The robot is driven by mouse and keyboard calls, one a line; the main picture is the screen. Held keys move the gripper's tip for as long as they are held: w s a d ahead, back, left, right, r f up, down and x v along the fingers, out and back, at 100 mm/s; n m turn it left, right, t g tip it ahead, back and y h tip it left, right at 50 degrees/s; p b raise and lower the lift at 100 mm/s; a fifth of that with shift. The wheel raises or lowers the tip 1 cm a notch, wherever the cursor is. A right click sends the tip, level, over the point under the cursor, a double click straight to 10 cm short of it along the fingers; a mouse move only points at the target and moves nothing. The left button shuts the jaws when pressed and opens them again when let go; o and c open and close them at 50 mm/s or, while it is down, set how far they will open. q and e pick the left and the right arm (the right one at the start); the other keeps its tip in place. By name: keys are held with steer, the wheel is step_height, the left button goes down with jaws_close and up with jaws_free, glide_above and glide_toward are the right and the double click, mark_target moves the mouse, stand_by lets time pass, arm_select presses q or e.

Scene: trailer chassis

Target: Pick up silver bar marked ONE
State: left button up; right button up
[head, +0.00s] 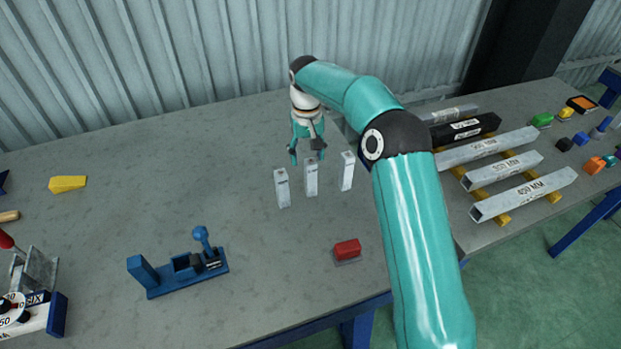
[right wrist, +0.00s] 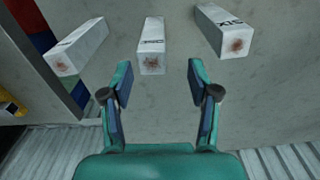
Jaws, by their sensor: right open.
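Three silver bars stand upright in a row on the grey table. The middle bar (head: 311,180) appears to be the one marked ONE; in the right wrist view the middle bar (right wrist: 151,45) carries small lettering that reads like ONE. Its neighbours are a bar marked SIX (right wrist: 222,30), which is the left bar (head: 282,188) in the head view, and another bar (head: 347,171) whose mark I cannot read. My right gripper (head: 307,158) is open and empty, pointing down just behind and above the middle bar. In the wrist view its fingers (right wrist: 160,90) spread either side of that bar's line. My left gripper is not in view.
A red block (head: 347,249) and a blue fixture (head: 180,268) lie nearer the table's front edge. A yellow wedge (head: 68,183) is at the left. Long metal profiles (head: 524,195) rest on yellow supports at the right. A corrugated wall (head: 150,50) stands behind.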

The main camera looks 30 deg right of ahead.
mark_target(311, 172)
steer(key=shift+f, duration=0.7)
steer(key=f, duration=0.1)
steer(key=f+p, duration=0.1)
steer(key=f, duration=0.1)
steer(key=s+f, duration=0.1)
steer(key=shift+d+f, duration=0.25)
steer(key=shift+d, duration=0.05)
steer(key=shift+w+f, duration=0.1)
steer(key=shift+f, duration=0.25)
jaws_close()
steer(key=shift+r, duration=0.15)
